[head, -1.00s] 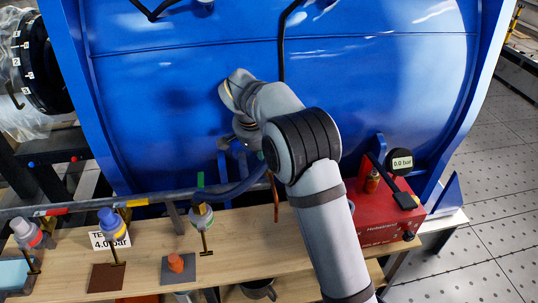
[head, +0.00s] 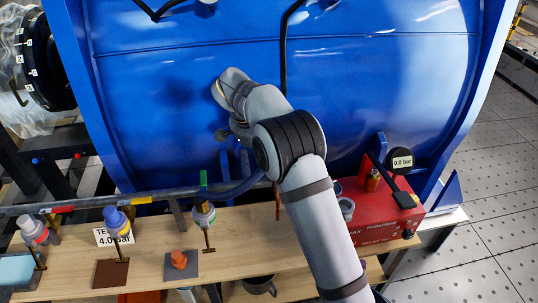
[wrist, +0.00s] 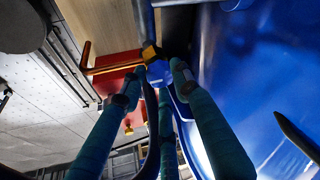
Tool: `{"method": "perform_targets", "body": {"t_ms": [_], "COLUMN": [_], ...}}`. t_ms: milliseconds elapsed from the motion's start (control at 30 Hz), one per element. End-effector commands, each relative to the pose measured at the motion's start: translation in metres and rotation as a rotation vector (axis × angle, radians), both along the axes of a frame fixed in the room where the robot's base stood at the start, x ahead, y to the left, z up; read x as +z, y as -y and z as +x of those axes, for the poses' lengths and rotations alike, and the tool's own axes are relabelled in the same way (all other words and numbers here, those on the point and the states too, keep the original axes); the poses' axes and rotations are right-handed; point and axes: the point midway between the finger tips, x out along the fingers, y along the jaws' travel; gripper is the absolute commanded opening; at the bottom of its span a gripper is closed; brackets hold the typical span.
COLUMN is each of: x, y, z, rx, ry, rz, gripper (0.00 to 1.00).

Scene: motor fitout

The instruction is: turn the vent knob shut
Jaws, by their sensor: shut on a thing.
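In the wrist view, the teal fingers of my gripper (wrist: 157,76) are closed about a small blue knob (wrist: 157,73), which I take to be the vent knob. A yellow fitting (wrist: 150,52) sits right behind it, with an orange-brown lever (wrist: 108,68) reaching left. In the head view, my arm hides the knob and my fingertips. The lever (head: 277,203) hangs there beside my forearm, below the grey pipe (head: 150,199).
The large blue tank (head: 380,90) stands close behind my arm. A red box (head: 385,225) with a gauge reading 0.0 bar (head: 401,160) is right of it. The wooden bench (head: 230,245) carries fittings and a "4.0 bar" sign (head: 113,237).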

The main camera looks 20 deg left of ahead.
Motion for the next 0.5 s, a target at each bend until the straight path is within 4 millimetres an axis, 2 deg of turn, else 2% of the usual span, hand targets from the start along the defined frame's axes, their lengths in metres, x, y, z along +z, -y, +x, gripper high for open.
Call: {"method": "perform_targets", "body": {"t_ms": [33,300,500], "x": [0.0049,0.0029,0.0018], "y": [-0.0026,-0.0013,-0.0006], "z": [0.0036,0.0024,0.0016], "rx": [0.007,0.004,0.002], "ry": [0.016,0.009,0.006], "rz": [0.008,0.005,0.002], "gripper": [0.32,0.48,0.48]}}
